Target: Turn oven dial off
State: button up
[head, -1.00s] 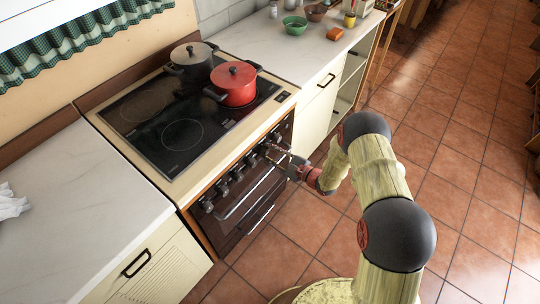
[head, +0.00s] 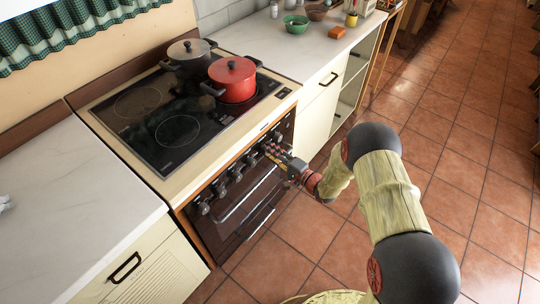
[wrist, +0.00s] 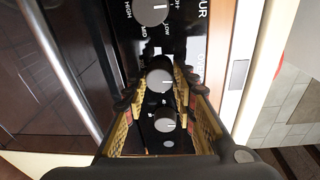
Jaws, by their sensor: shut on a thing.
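The oven front (head: 235,215) carries a row of dark round dials under the hob edge. My gripper (head: 268,149) is at the right end of this row, its fingers against the panel. In the wrist view, my gripper (wrist: 157,90) has one finger on each side of a grey dial (wrist: 160,80) and is shut on it. This dial's white mark points right. A second dial (wrist: 165,121) shows between the fingers, nearer the palm. Another dial (wrist: 150,10), with HIGH, MED and LOW lettering around it, is beyond the fingertips. Some lettering is hidden by the fingers.
A long oven door handle (head: 243,193) runs below the dials, close to my gripper. A red pot (head: 233,82) and a grey pot (head: 188,58) stand on the black hob (head: 150,125). The tiled floor (head: 440,125) to the right is clear.

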jog(key=shift+f+n+b, duration=0.1)
jog(key=shift+n+b, duration=0.2)
jog(key=shift+n, duration=0.1)
jog(key=o, duration=1.2)
jog(key=shift+c, duration=0.2)
jog(key=v, duration=1.2)
